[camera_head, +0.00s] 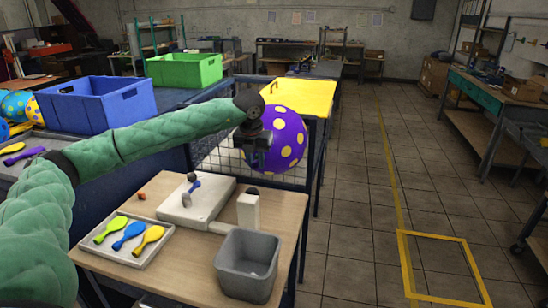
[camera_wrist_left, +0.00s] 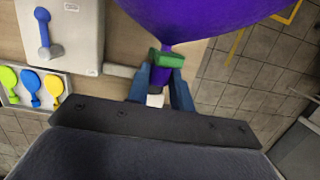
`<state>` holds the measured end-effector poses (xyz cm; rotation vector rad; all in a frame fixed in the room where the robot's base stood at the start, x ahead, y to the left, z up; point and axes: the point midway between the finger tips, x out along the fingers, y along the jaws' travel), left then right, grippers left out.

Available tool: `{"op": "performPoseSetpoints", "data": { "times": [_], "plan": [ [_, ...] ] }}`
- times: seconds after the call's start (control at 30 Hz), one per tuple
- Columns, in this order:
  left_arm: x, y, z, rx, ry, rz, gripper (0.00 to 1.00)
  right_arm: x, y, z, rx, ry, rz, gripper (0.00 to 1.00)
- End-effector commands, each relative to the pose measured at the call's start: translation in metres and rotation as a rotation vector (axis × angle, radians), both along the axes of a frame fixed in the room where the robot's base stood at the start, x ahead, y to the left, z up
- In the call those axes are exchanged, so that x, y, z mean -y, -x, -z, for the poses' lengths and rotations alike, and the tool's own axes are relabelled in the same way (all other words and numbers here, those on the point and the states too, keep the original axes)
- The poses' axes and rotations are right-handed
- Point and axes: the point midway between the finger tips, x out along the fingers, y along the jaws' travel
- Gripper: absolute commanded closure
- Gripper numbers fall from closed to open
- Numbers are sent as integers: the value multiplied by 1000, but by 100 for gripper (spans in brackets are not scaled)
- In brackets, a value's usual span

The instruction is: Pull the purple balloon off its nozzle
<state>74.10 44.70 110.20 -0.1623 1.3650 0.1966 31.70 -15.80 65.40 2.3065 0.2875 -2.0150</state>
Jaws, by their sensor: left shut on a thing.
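The purple balloon (camera_head: 289,150) with yellow dots is inflated and hangs at my left gripper (camera_head: 258,152), above the workbench's far right corner. In the left wrist view its purple body (camera_wrist_left: 200,15) fills the top, and a green clip (camera_wrist_left: 166,58) sits across its neck (camera_wrist_left: 160,75). My left gripper (camera_wrist_left: 160,90) is shut on the neck just below the clip. The pump's pale nozzle post (camera_head: 248,210) with a dark top stands below the gripper, and a gap shows between them in the head view. My right gripper is not in view.
The wooden workbench (camera_head: 150,275) holds a pump base with a blue lever (camera_head: 190,185), a tray (camera_head: 105,250) of flat balloons and a grey bin (camera_head: 247,265). Blue (camera_head: 100,105) and green (camera_head: 183,70) crates and a yellow panel (camera_head: 300,95) stand behind. The floor at right is open.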

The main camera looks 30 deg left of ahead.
Motion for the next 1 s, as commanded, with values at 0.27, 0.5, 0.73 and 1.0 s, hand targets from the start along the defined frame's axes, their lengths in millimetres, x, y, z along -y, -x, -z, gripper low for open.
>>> {"op": "performPoseSetpoints", "data": {
  "times": [0.27,0.5,0.73,1.0],
  "plan": [
    [0,0,-24,1,0,0,96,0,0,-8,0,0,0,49],
    [0,0,-43,0,-1,0,96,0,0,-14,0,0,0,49],
    [0,0,-62,1,0,0,96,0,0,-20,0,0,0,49],
    [0,0,-83,0,0,0,96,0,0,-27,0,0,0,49]
  ]
}}
